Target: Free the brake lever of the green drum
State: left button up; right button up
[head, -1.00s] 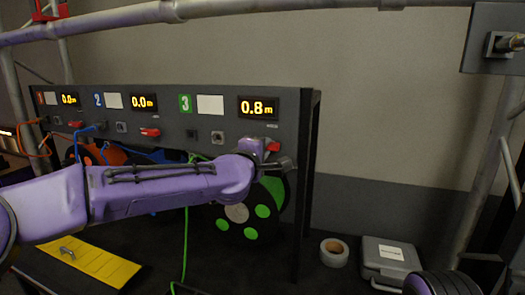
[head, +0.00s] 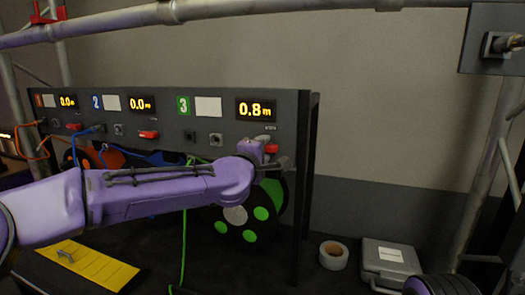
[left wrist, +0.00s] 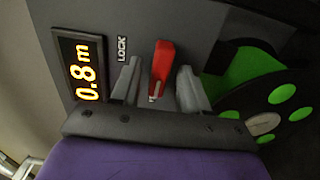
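The green drum (head: 262,212), black with green discs, sits under the panel section numbered 3. Its red brake lever (head: 271,148) is on the panel (head: 220,104) below the 0.8 m display (head: 256,109). In the left wrist view the red lever (left wrist: 162,65) stands out beside the word LOCK (left wrist: 122,48). My left gripper (head: 282,163) is at the lever. In the left wrist view its two fingers (left wrist: 159,88) are apart, one on each side of the lever, with visible gaps. My right gripper is not in view.
Two more red levers, at section 1 (head: 74,127) and section 2 (head: 148,134), are to the left. A green cable (head: 184,230) hangs in front. A yellow plate (head: 85,265), a tape roll (head: 333,254) and a grey case (head: 390,262) lie below. A pipe (head: 230,8) crosses above.

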pick_arm(q)
jog(key=shift+s+a, duration=0.1)
jog(key=b+v, duration=0.4)
jog(key=v, duration=0.6)
jog(key=shift+s, duration=0.15)
